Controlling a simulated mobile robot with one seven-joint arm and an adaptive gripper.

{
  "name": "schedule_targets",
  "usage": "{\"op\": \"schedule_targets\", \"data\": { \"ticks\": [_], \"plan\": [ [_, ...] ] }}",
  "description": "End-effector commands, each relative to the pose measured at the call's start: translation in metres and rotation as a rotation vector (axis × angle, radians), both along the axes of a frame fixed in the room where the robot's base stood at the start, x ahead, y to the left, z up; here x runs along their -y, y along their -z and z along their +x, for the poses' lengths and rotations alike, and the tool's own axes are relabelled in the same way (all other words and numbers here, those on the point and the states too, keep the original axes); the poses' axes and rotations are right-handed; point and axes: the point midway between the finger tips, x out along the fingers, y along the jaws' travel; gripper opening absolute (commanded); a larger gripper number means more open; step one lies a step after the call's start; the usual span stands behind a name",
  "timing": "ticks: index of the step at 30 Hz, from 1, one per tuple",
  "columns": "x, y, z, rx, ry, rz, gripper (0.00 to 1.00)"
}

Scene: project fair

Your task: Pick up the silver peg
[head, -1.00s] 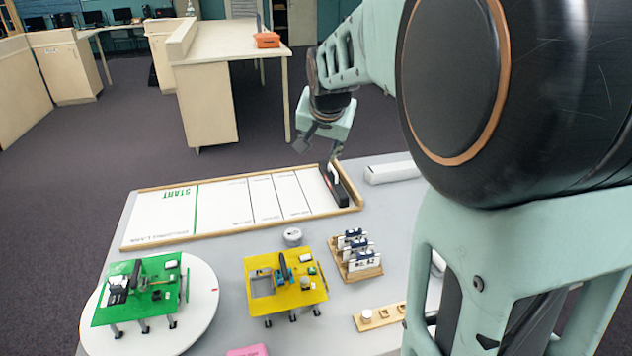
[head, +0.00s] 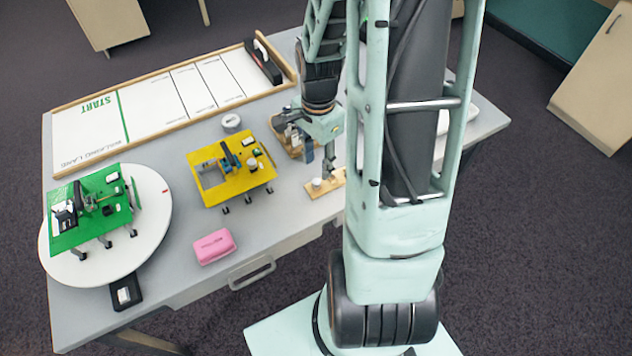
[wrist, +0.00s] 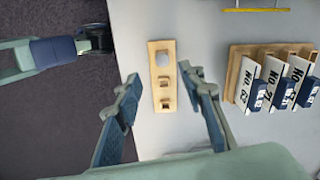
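The silver peg (wrist: 162,58) stands at the upper end of a light wooden block (wrist: 156,99) in the wrist view, with two square recesses below it. In the head view the peg (head: 316,183) is small and pale at the left end of the block (head: 333,184). My gripper (wrist: 160,78) is open and empty, with one finger on each side of the block in the wrist view. In the head view my gripper (head: 319,165) hangs close by the block. Its exact height above the peg cannot be told.
A wooden rack with numbered cards (wrist: 240,95) stands to the right in the wrist view. On the table are a yellow project platform (head: 225,187), a green one (head: 90,235) on a white turntable (head: 155,220), a pink case (head: 214,247) and a walled track (head: 150,115).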

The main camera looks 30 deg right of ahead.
Motion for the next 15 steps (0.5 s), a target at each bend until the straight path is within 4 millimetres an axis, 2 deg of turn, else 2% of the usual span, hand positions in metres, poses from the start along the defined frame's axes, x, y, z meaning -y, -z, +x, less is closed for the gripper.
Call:
{"op": "schedule_targets", "data": {
  "ticks": [3,10,15],
  "plan": [
    [0.000,0.014,0.000,-0.001,0.001,0.001,0.37],
    [-0.001,0.030,0.001,0.000,-0.001,0.001,0.37],
    [-0.003,0.053,0.003,-0.001,-0.003,0.002,0.37]
  ]
}}
